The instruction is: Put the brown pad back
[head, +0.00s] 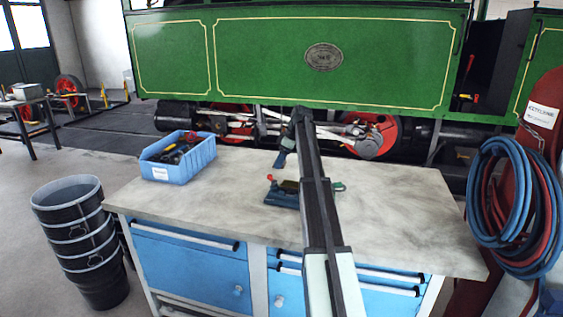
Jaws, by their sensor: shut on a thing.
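My gripper (282,157) hangs from the end of my arm, above the workbench and left of the arm. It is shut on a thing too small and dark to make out. Below it, a blue fixture (280,197) sits on the bench, with a red knob (270,178) at its left. A small olive-brown piece (290,186) shows on top of the fixture. I cannot tell whether it is the brown pad. A green part (338,187) shows just right of my arm, which hides the middle of the fixture.
A blue bin (178,168) of tools stands at the left of the workbench (400,215). The bench top at the right is clear. Black buckets (82,240) are at left, coiled hoses (515,205) at right.

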